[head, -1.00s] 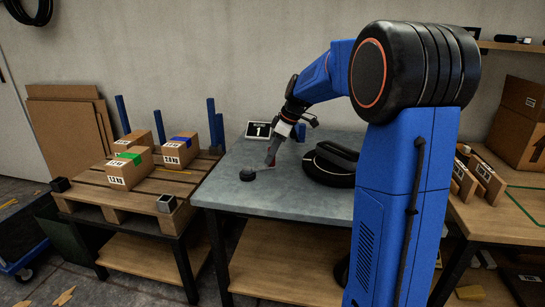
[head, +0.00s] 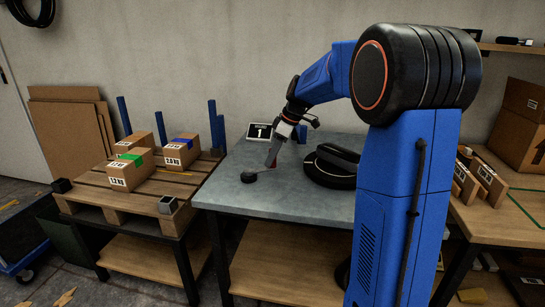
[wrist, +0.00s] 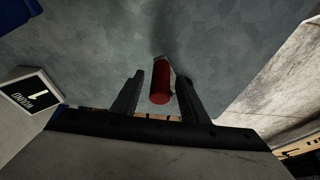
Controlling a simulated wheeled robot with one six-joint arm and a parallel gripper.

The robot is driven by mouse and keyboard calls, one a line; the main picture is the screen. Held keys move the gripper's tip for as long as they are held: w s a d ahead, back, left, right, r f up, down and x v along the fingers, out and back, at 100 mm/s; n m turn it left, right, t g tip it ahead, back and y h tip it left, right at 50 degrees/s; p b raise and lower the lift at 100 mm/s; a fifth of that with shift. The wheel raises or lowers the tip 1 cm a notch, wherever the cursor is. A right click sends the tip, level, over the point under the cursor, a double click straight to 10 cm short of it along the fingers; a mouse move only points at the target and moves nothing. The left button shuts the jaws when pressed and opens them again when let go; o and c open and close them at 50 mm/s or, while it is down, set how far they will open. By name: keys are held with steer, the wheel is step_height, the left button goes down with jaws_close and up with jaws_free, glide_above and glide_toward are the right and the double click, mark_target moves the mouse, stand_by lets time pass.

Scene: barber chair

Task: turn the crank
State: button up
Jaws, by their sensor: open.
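The crank has a dark round hub (head: 248,177) on the grey table top, left of my gripper. A red upright handle (wrist: 160,84) stands in the wrist view; only a small bit of red shows by my gripper in the head view. My gripper (head: 271,161) is open and points down over the table, right of the hub. In the wrist view its two dark fingers (wrist: 158,84) stand one on each side of the red handle, with a gap to it on both sides. The link between handle and hub is hard to make out.
A small display with a "1" (head: 262,132) stands at the table's back edge. A black round object (head: 330,170) lies right of my gripper. A pallet (head: 150,205) with several boxes stands left. The table's front (head: 270,205) is clear.

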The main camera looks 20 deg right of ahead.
steer(key=v, duration=1.7)
steer(key=shift+s, duration=0.1)
steer(key=s+a+f+m+h, duration=0.1)
steer(key=s+a+f+m, duration=0.3)
steer(key=s, duration=0.5)
steer(key=s+a+f+m+h, duration=0.1)
steer(key=s+a+f, duration=0.1)
steer(key=s+a, duration=0.6)
steer(key=s+f+m+t, duration=0.1)
steer(key=s+f+m, duration=0.1)
steer(key=s+f, duration=0.5)
steer(key=s+f+m+t+h, duration=0.1)
steer(key=s+f+m, duration=0.2)
steer(key=s+f, duration=0.4)
steer(key=s+a, duration=0.1)
steer(key=s, duration=0.4)
steer(key=shift+h, duration=0.3)
